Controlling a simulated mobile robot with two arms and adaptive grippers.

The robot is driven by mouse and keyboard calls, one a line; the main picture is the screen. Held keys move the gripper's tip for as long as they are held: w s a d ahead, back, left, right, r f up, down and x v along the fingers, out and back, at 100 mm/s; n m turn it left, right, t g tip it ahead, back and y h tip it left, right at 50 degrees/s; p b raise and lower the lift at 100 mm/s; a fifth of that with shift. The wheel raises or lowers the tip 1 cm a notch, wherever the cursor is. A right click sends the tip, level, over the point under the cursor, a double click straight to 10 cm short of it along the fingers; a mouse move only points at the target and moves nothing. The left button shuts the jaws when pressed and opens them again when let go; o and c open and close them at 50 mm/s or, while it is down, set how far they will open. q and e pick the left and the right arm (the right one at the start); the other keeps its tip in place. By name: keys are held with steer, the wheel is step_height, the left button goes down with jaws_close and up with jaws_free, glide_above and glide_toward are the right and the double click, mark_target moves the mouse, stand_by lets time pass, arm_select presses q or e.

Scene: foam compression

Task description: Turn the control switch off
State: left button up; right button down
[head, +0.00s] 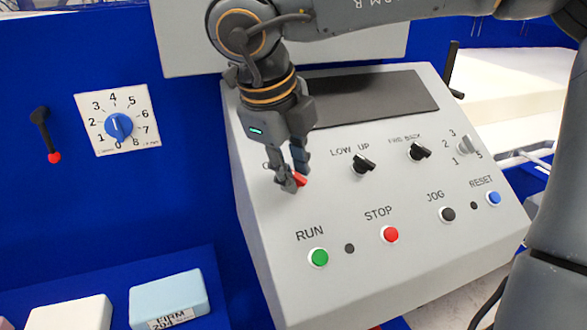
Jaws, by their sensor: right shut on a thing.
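The control switch (301,180) is a red knob at the upper left of the grey control panel (270,240). Its label is mostly hidden behind my gripper, so I cannot read its setting. My right gripper (293,182) comes down from above and is shut on the red knob, whose red part shows between and beside the fingertips. My left gripper is not in view.
The panel has black LOW/UP (363,164) and FWD/BACK (420,152) knobs, a green RUN button (318,258), a red STOP button (391,234) and a blue RESET button (494,198). A blue dial (118,126) and foam blocks (170,296) are at left.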

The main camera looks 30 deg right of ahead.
stand_by(0.4)
steer(key=c, duration=1.4)
jaws_free()
steer(key=shift+c, duration=0.2)
steer(key=v, duration=1.2)
